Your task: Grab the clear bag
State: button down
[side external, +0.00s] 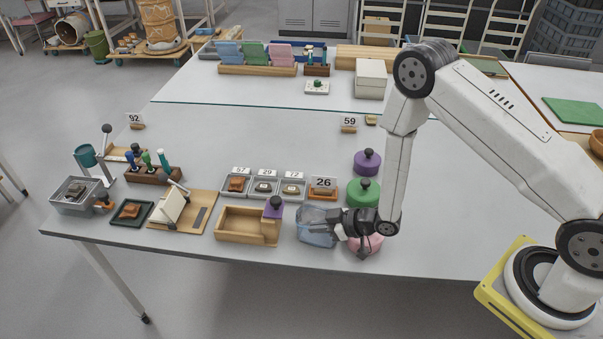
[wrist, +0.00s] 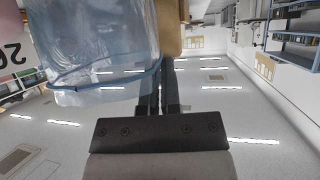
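The clear bag (side external: 316,232) is pale blue and see-through. It stands near the table's front edge, between the wooden tray and the pink lidded object. In the wrist view the bag (wrist: 95,45) fills the upper left, with a blue band around it. My gripper (side external: 333,222) is low over the table, at the bag's right side. In the wrist view its dark fingers (wrist: 159,85) are close together and meet or overlap the bag's edge. Whether bag material lies between the fingers is not clear.
A wooden tray (side external: 238,226) with a purple knobbed weight (side external: 273,207) stands left of the bag. A card marked 26 (side external: 323,184) is behind it. Green (side external: 363,193), purple (side external: 367,162) and pink (side external: 366,244) knobbed weights stand close to my arm.

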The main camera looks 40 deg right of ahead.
jog(key=shift+r, duration=0.15)
dwell(0.5)
notch_tip(320, 180, up, 10)
dwell(0.8)
dwell(0.6)
